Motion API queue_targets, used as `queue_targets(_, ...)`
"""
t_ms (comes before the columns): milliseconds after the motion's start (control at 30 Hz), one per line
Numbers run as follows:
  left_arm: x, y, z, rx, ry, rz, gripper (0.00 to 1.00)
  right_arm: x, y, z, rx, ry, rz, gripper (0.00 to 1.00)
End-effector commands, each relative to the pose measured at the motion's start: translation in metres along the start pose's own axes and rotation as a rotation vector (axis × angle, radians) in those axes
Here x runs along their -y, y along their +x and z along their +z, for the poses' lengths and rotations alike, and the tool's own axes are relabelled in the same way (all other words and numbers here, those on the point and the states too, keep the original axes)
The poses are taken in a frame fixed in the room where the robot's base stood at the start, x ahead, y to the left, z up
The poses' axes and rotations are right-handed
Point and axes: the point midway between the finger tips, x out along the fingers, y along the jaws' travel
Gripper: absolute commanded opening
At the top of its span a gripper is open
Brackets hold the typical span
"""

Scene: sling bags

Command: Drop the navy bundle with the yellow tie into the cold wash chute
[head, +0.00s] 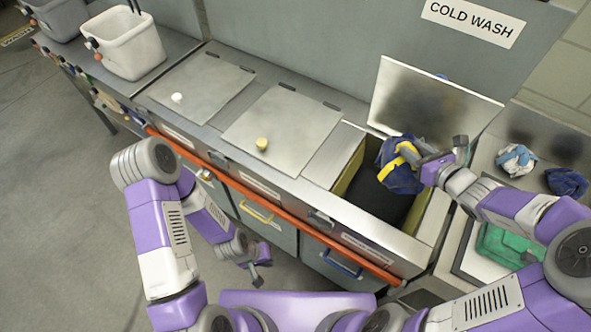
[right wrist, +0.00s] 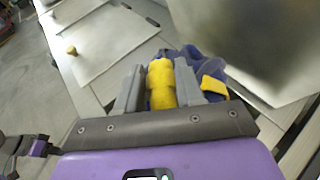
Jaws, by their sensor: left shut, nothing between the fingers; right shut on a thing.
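The navy bundle with the yellow tie (head: 401,176) hangs in my right gripper (head: 428,168) over the open cold wash chute (head: 421,221). In the right wrist view the two grey fingers (right wrist: 161,90) are shut on the yellow tie (right wrist: 160,82), with navy cloth (right wrist: 202,66) beyond them. The chute's lid (head: 428,101) stands raised at the back, below the COLD WASH sign (head: 474,22). My left gripper (head: 259,276) is shut and empty, low in front of the counter and away from the bundle.
Two shut lids, one with a white knob (head: 176,98) and one with a tan knob (head: 262,144), lie to the left of the open chute. An orange rail (head: 269,207) runs along the counter front. At right lie a white and blue bundle (head: 516,160), a navy bundle (head: 566,182) and green cloth (head: 507,247).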

Motion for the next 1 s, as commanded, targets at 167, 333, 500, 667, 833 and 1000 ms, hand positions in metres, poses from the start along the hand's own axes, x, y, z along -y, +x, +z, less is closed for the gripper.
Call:
queue_targets(167, 0.004, 0.010, -0.001, 0.000, 0.000, 0.000, 0.00, 0.000, 0.005, -0.011, 0.002, -0.001, 0.000, 0.00)
queue_targets(333, 0.010, 0.026, -0.001, 0.000, 0.000, 0.000, 0.00, 0.000, 0.013, -0.030, 0.002, -0.001, 0.001, 0.00)
queue_targets(500, 0.015, 0.040, -0.002, 0.000, 0.000, 0.000, 0.00, 0.000, 0.020, -0.048, 0.002, 0.000, -0.001, 0.00)
queue_targets(667, 0.017, 0.045, -0.002, 0.000, 0.000, 0.000, 0.00, 0.000, 0.022, -0.053, 0.003, -0.002, 0.000, 0.00)
queue_targets(833, 0.016, 0.043, -0.002, 0.000, 0.000, 0.000, 0.00, 0.000, 0.022, -0.052, 0.003, -0.002, 0.000, 0.00)
queue_targets(1000, 0.016, 0.043, -0.002, 0.000, 0.000, 0.000, 0.00, 0.000, 0.022, -0.052, 0.002, -0.002, 0.000, 0.54)
